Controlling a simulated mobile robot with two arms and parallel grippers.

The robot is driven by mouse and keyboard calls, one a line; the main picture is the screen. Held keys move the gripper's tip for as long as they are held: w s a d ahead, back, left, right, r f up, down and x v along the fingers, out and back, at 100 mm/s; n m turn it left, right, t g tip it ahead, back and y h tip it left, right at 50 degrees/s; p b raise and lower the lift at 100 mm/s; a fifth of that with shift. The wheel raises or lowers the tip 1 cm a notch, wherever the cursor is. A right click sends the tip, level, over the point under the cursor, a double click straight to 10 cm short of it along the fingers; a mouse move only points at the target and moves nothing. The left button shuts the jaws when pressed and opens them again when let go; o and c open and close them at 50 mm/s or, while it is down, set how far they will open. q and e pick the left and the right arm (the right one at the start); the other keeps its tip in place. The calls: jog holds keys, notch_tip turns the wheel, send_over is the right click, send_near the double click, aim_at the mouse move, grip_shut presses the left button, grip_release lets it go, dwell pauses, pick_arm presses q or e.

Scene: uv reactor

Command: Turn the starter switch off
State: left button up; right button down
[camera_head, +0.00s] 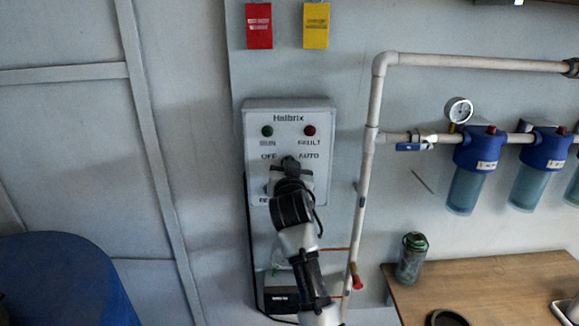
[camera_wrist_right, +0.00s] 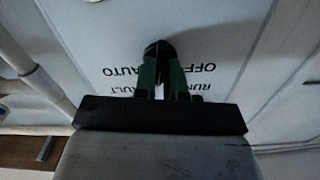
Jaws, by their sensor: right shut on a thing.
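The starter box (camera_head: 320,116) is a light grey panel on the wall, marked "Halbrix". It has a green RUN lamp (camera_head: 267,131) and a red FAULT lamp (camera_head: 310,131), with OFF and AUTO labels below. My right gripper (camera_head: 290,166) reaches up to the box and is shut on the dark starter switch (camera_wrist_right: 158,46) between those labels. The right wrist view shows the box upside down, with the gripper fingers (camera_wrist_right: 160,68) around the switch. The gripper hides most of the switch, so I cannot tell which way it points. My left gripper is not in view.
Red (camera_head: 259,38) and yellow (camera_head: 315,40) tags hang above the box. A pale pipe (camera_head: 366,180) runs just right of it, leading to blue filter housings (camera_head: 480,150) and a gauge (camera_head: 459,110). A wooden table (camera_head: 480,290) with a green-lidded jar (camera_head: 411,258) stands lower right.

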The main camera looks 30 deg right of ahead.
jog(key=shift+r+n+p, duration=0.15)
jog(key=shift+n+p, duration=1.25)
jog(key=shift+n, duration=2.4)
jog(key=c, duration=1.2)
grip_release()
jog(key=shift+w, duration=0.15)
jog(key=b+v, duration=0.3)
jog(key=v, duration=0.7)
jog(key=shift+s+a+b, duration=0.2)
jog(key=shift+s+b, duration=0.15)
jog(key=shift+b, duration=0.05)
jog(key=shift+f, duration=0.2)
